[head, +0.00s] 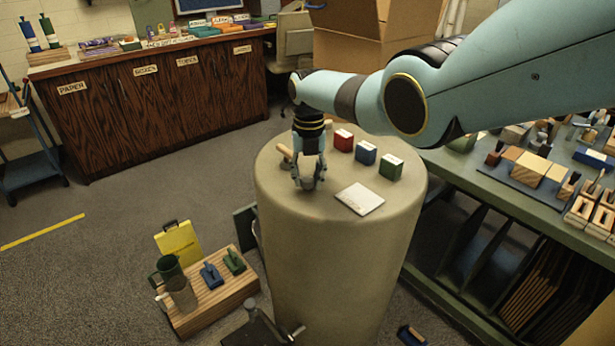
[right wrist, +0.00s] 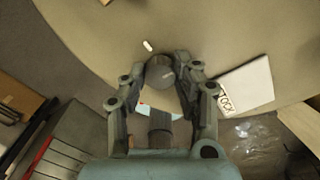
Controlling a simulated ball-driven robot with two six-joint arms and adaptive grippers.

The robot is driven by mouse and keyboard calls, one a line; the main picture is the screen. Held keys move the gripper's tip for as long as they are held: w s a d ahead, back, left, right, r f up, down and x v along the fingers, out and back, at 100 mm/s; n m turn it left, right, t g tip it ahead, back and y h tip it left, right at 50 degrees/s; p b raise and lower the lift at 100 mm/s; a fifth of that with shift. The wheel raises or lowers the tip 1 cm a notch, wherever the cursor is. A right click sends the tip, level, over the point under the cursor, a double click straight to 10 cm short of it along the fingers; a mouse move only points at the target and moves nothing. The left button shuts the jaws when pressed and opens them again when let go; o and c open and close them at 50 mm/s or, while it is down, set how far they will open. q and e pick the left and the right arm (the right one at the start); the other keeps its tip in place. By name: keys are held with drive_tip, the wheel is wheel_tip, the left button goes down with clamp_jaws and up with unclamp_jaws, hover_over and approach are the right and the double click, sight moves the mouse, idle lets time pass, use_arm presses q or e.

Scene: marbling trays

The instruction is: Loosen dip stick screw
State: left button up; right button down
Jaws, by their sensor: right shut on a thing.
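My right gripper (head: 309,184) reaches down to the top of the round beige drum (head: 330,270). It is shut on a dark grey round knob, which I take to be the dip stick screw (head: 307,183). In the right wrist view the knob (right wrist: 159,77) sits between the two fingertips (right wrist: 163,74), with a finger against each side. The fingers hide part of its sides. How far the knob is screwed in cannot be told. My left gripper is not in view.
On the drum top stand a red box (head: 343,140), a blue box (head: 365,153) and a green box (head: 391,167). A white card (head: 359,199) lies right of my gripper. A green bench (head: 490,190) stands close on the right.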

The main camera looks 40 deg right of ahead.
sight(309, 178)
drive_tip(key=shift+w+n, duration=0.1)
drive_tip(key=shift+n, duration=0.5)
drive_tip(key=shift+r, duration=0.1)
drive_tip(key=c, duration=1)
unclamp_jaws()
wheel_tip(309, 178, up, 12)
drive_tip(key=shift+d+f, duration=0.1)
drive_tip(key=shift+d, duration=0.05)
